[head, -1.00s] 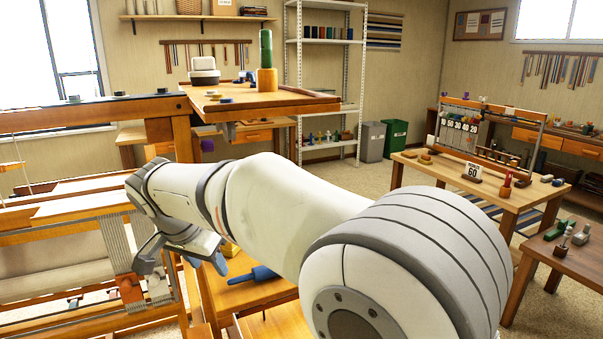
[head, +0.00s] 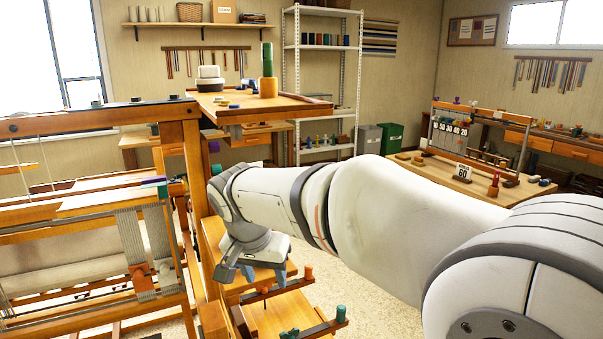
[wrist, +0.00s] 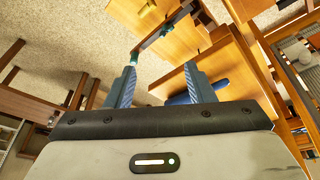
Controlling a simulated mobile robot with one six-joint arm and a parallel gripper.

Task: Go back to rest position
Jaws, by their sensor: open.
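My gripper (head: 265,275) hangs at the left end of my arm in the head view, fingers pointing down, beside the floor loom's wooden frame and over low wooden shelves (head: 270,318). In the wrist view my gripper (wrist: 159,75) has its two blue fingers wide apart with nothing held between them. My gripper and arm hide part of the shelves in the head view.
The floor loom (head: 100,205) fills the left. A raised wooden tray (head: 300,108) stands behind my arm, carrying a green-topped post (head: 267,65). A table with a number rack (head: 450,172) stands at the right. Open floor (head: 370,310) lies right of the shelves.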

